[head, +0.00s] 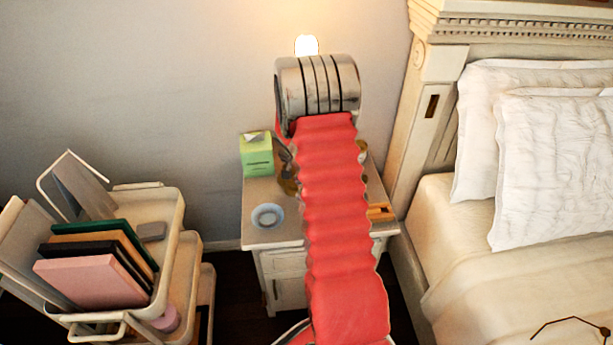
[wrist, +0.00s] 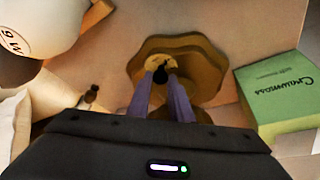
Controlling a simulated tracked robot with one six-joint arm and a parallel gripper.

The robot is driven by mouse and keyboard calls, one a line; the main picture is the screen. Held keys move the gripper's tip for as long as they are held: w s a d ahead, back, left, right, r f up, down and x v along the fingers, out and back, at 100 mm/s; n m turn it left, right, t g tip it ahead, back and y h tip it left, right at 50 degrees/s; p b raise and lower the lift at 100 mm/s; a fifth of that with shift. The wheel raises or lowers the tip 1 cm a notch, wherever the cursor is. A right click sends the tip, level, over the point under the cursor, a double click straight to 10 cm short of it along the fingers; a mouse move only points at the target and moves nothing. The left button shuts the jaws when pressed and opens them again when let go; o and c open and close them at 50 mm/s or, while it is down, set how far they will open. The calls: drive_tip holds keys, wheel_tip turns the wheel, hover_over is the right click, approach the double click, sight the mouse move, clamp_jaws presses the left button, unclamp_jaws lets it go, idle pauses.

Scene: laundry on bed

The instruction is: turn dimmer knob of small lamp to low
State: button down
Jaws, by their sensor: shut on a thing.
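The small lamp stands on the nightstand (head: 290,233). Its lit bulb (head: 306,45) shows above my arm in the head view, and a pale bulb (wrist: 45,22) with print on it is at the upper left of the wrist view. In the wrist view the lamp's stepped brass-coloured base (wrist: 206,75) is at the centre. My gripper (wrist: 161,66), with two purple fingers, is shut on the small dark dimmer knob (wrist: 160,75) at the base. The fingertips partly cover the knob, so its setting cannot be read. My arm hides the gripper and most of the lamp in the head view.
A green tissue box (head: 257,157) stands close beside the lamp base, also in the wrist view (wrist: 278,92). A blue dish (head: 267,216) and an orange item (head: 380,212) lie on the nightstand. A cart with books (head: 90,283) is left, the bed (head: 520,250) right.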

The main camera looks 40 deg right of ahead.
drive_tip(key=shift+w, duration=0.15)
drive_tip(key=c, duration=1.6)
unclamp_jaws()
drive_tip(key=shift+r, duration=0.1)
drive_tip(key=v, duration=1.3)
drive_tip(key=shift+a+r, duration=0.25)
